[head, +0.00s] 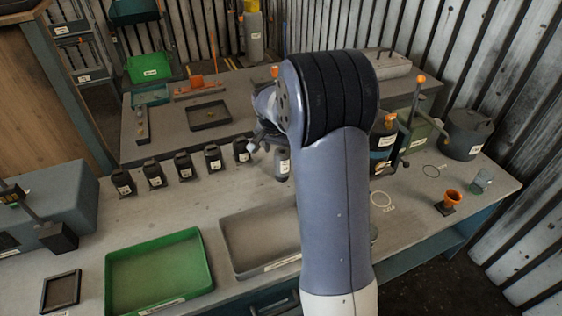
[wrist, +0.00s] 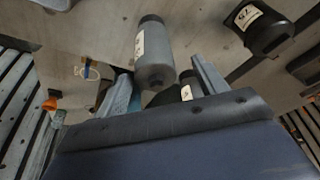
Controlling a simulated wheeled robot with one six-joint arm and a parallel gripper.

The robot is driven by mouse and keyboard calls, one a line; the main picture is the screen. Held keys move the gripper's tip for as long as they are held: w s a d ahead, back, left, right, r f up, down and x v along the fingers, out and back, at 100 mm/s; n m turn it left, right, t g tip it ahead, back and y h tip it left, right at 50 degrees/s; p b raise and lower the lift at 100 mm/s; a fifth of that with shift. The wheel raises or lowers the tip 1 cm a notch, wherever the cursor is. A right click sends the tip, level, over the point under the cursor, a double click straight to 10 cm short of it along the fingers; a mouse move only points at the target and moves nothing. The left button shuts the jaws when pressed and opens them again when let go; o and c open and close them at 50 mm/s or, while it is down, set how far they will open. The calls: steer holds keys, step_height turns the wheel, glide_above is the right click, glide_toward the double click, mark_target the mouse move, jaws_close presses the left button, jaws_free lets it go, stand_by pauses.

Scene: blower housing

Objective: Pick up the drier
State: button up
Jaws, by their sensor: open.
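A grey canister with a white label (wrist: 153,50) shows in the wrist view, just beyond and between the fingers of my gripper (wrist: 163,80). It seems to be the grey bottle beside my arm in the head view (head: 283,165). Its label is too small to read, so I cannot tell for sure that it is the drier. My gripper is open, and I see no finger closed on the canister. In the head view my gripper (head: 258,138) is partly hidden by my own arm, above the row of bottles.
Several black labelled bottles (head: 183,165) stand in a row to the left. A green tray (head: 205,262) and a grey tray (head: 240,268) lie at the front. A dark pot (head: 467,133) and an orange funnel (head: 453,197) stand at right.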

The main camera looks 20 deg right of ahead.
steer(key=x, duration=0.3)
steer(key=p+x, duration=0.1)
steer(key=shift+s+d+f, duration=0.15)
steer(key=shift+s+f, duration=0.05)
steer(key=shift+f, duration=0.25)
steer(key=shift+c, duration=0.5)
steer(key=c, duration=1.2)
